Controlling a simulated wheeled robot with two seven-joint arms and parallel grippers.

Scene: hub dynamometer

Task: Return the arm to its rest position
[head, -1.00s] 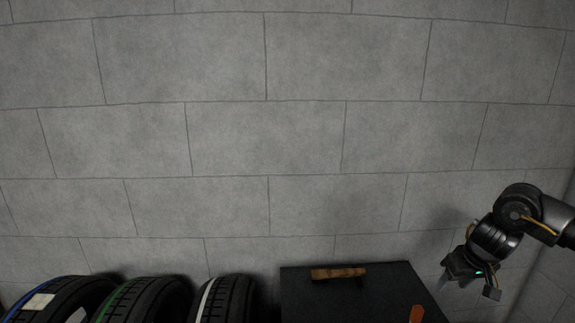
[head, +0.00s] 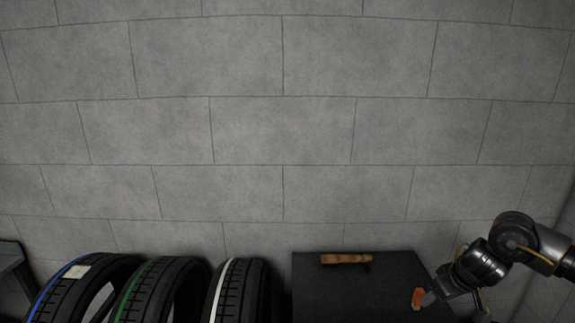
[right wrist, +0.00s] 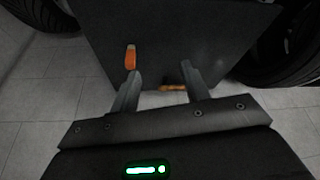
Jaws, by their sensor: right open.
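My right arm comes in from the right edge in the head view. Its gripper (head: 432,299) is at the lower right, over the right side of a dark cabinet or box (head: 330,295). In the right wrist view the two fingers of my right gripper (right wrist: 158,92) stand apart with nothing held between them. An orange-handled item (head: 417,298) shows close to the gripper; it also shows beyond the left finger in the right wrist view (right wrist: 130,57). I cannot tell whether they touch. My left gripper is not in view.
Tyres with blue (head: 75,290), green (head: 165,285) and white (head: 238,290) stripes stand left of the cabinet. A brown wooden handle or block (head: 346,259) is at the cabinet's back. A grey block wall (head: 280,130) closes the rear. A dark surface edge (head: 12,262) shows at far left.

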